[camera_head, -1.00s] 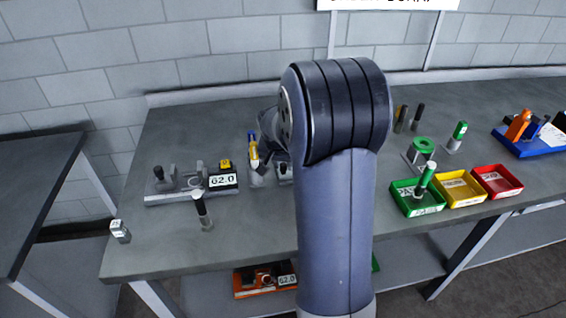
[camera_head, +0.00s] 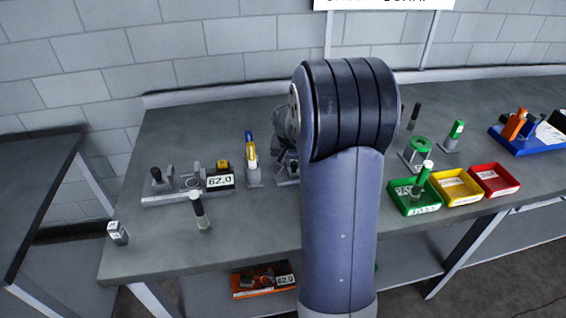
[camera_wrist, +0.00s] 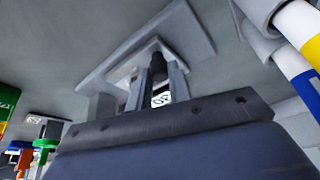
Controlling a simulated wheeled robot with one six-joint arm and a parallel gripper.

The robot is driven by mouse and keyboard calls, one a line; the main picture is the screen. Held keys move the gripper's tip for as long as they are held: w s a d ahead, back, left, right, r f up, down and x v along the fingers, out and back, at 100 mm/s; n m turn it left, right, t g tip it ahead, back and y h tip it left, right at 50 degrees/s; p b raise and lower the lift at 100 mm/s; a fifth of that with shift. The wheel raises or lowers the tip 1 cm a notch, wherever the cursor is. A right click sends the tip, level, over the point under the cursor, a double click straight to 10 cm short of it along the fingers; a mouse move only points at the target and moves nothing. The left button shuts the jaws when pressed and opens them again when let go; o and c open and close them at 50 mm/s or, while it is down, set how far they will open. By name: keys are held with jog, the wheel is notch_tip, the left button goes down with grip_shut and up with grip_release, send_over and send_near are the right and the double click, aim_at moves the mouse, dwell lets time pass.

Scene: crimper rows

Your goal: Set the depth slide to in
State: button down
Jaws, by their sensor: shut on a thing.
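In the wrist view, my gripper (camera_wrist: 158,76) is shut on a dark upright knob (camera_wrist: 158,62), with one grey finger on each side. The knob stands in a grey fixture with a flat base plate (camera_wrist: 193,28); it appears to be the depth slide, but its markings are not readable. A small white label (camera_wrist: 161,99) shows between the fingers. In the head view, my arm hides the gripper and most of this fixture; only a small grey part (camera_head: 290,168) shows at the arm's left edge. The slide's position cannot be told.
A blue-and-yellow-handled tool in a holder (camera_head: 251,160) stands close left of my arm. Further left are a fixture with a 62.0 display (camera_head: 220,182) and a dark-bodied post (camera_head: 200,212). Green (camera_head: 402,205), yellow (camera_head: 462,199) and red (camera_head: 494,190) bins stand right.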

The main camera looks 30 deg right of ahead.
jog(key=shift+s+d, duration=0.2)
jog(key=shift+d, duration=0.6)
jog(key=shift+s+d, duration=0.2)
jog(key=shift+d, duration=0.55)
jog(key=shift+s+d, duration=0.2)
jog(key=shift+d, duration=0.6)
jog(key=c, duration=1.3)
grip_release()
jog(key=shift+d, duration=0.15)
jog(key=shift+c, duration=0.2)
jog(key=shift+o, duration=0.2)
jog(key=v, duration=1.1)
jog(key=shift+s+f, duration=0.1)
jog(key=shift+f, duration=0.05)
